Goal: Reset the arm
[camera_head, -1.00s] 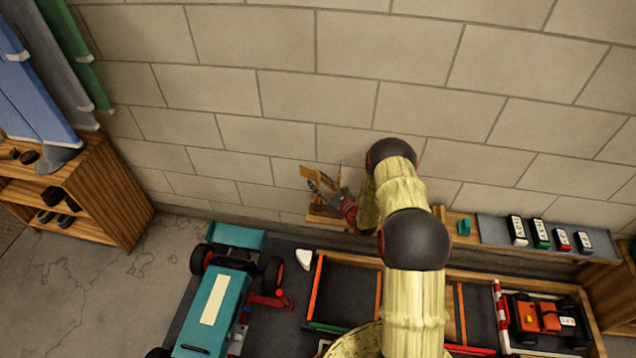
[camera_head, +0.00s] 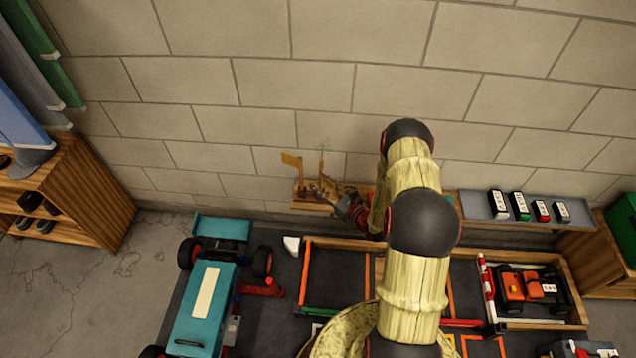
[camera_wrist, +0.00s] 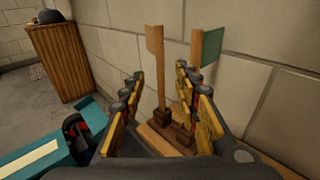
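My gripper (camera_head: 335,199) is at the end of my arm, low in front of the block wall, just right of a small wooden flag stand (camera_head: 308,206). In the wrist view my gripper (camera_wrist: 159,73) has its two yellow and red fingers spread wide apart. A tan flag (camera_wrist: 155,45) on an upright post shows between the fingers. A green flag (camera_wrist: 208,47) stands behind the right finger, which hides part of its post. No held object shows between the fingers.
A teal RC car (camera_head: 200,302) is on the dark mat at left. A wood-framed track area with an orange car (camera_head: 527,287) lies at right. A wall shelf (camera_head: 480,207) holds several small boxes. A wooden cabinet (camera_head: 85,200) stands at far left.

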